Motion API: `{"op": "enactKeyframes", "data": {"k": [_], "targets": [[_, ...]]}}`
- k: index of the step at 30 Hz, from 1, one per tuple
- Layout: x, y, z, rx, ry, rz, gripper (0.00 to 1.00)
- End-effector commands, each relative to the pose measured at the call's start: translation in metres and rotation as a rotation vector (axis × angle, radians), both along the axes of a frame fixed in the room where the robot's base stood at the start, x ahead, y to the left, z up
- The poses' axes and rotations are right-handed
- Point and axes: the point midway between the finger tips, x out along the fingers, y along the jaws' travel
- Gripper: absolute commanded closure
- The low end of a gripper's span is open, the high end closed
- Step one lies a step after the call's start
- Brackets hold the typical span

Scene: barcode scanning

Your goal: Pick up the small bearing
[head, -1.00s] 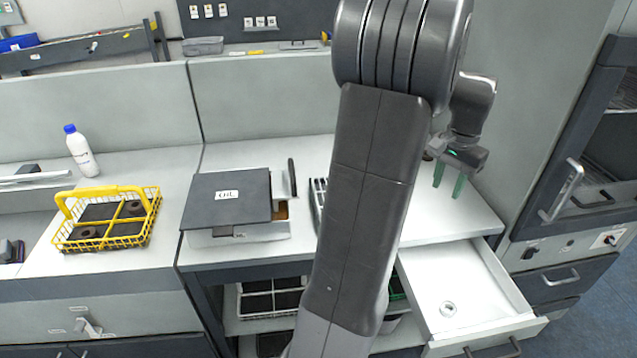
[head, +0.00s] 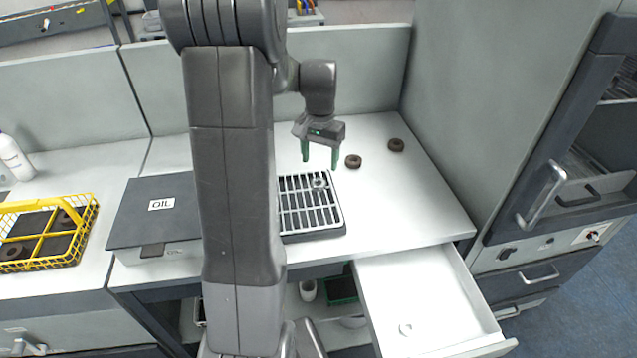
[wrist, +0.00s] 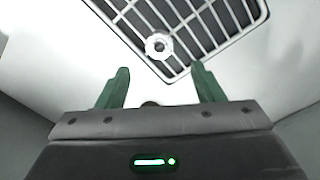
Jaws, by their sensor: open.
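A small silver bearing (head: 319,183) lies on the dark slatted rack on the counter. It also shows in the wrist view (wrist: 158,45), on the rack beyond my fingertips. Two larger brown rings lie on the counter right of the rack, one nearer (head: 353,161) and one farther back (head: 396,145). My gripper (head: 320,160) points down, open and empty, above the counter near the rack's back edge. In the wrist view its green fingers (wrist: 162,82) are spread, apart from the bearing.
The slatted rack (head: 291,221) sits near the counter's front edge. A box marked OIL (head: 150,222) and a yellow basket (head: 85,232) stand to the left. The open drawer (head: 456,280) juts out below. The counter's right side has free room.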

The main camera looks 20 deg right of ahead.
Motion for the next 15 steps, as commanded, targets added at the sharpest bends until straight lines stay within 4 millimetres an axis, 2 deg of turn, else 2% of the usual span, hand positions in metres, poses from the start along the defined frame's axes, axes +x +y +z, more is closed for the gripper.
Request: {"op": "enactKeyframes", "data": {"k": [8, 15], "targets": [[-0.002, 0.002, -0.022, 0.002, 0.003, 0.0, 0.39], [-0.005, 0.006, -0.057, 0.002, 0.003, 0.0, 0.39]]}}
